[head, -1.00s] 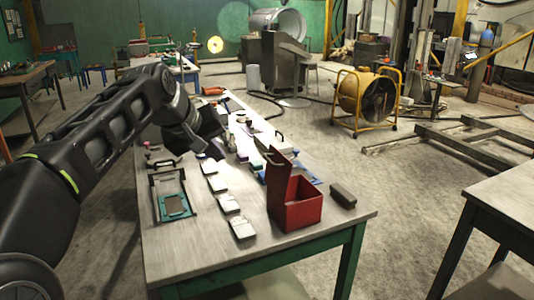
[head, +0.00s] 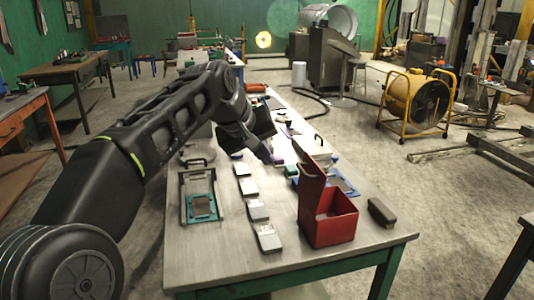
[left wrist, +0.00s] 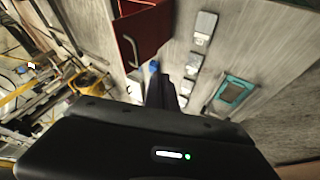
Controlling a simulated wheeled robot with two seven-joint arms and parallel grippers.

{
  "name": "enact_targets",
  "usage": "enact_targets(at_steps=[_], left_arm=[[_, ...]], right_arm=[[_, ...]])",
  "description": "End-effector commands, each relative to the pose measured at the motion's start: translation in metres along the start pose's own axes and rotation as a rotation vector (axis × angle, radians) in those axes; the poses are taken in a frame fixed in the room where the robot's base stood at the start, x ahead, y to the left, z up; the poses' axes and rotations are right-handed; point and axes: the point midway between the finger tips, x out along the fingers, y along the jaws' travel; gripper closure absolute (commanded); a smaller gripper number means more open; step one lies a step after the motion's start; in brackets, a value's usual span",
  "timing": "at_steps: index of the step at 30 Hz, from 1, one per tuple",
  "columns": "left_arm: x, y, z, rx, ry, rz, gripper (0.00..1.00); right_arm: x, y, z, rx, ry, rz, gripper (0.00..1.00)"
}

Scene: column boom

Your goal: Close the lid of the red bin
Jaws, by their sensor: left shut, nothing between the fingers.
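The red bin (head: 332,228) stands on the near end of the workbench. The bin also shows at the top of the left wrist view (left wrist: 148,28). My left gripper (head: 268,154) is shut and empty, above the bench, beyond and to the left of the lid, apart from it. Its dark fingers show in the left wrist view (left wrist: 160,92). My right gripper is in neither view.
A row of pale small boxes (head: 257,210) lies left of the bin, with a teal-and-black frame (head: 203,205) farther left. A dark block (head: 381,212) sits right of the bin. Blue parts (head: 343,183) lie behind it. The bench's front strip is clear.

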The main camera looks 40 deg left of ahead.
Motion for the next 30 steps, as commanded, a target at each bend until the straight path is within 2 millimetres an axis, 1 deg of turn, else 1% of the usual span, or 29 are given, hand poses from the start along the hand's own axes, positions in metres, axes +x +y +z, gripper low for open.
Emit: enact_targets(at_steps=[1,11,15,18,22,30], left_arm=[[0.01,-0.001,0.001,0.0,-0.006,-0.003,1.0],[0.076,0.0,0.001,0.0,-0.006,-0.002,1.0],[0.084,0.021,0.0,0.003,-0.003,0.001,1.0],[0.089,0.029,0.0,0.001,-0.003,0.0,1.0],[0.092,0.035,0.0,0.0,-0.001,0.001,1.0],[0.093,0.036,0.0,0.0,-0.001,0.001,1.0]], right_arm=[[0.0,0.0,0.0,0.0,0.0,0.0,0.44],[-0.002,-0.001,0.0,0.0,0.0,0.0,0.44],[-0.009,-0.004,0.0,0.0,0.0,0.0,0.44],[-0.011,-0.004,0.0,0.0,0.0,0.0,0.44],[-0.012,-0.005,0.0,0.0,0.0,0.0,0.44],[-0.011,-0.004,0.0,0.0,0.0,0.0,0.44]])
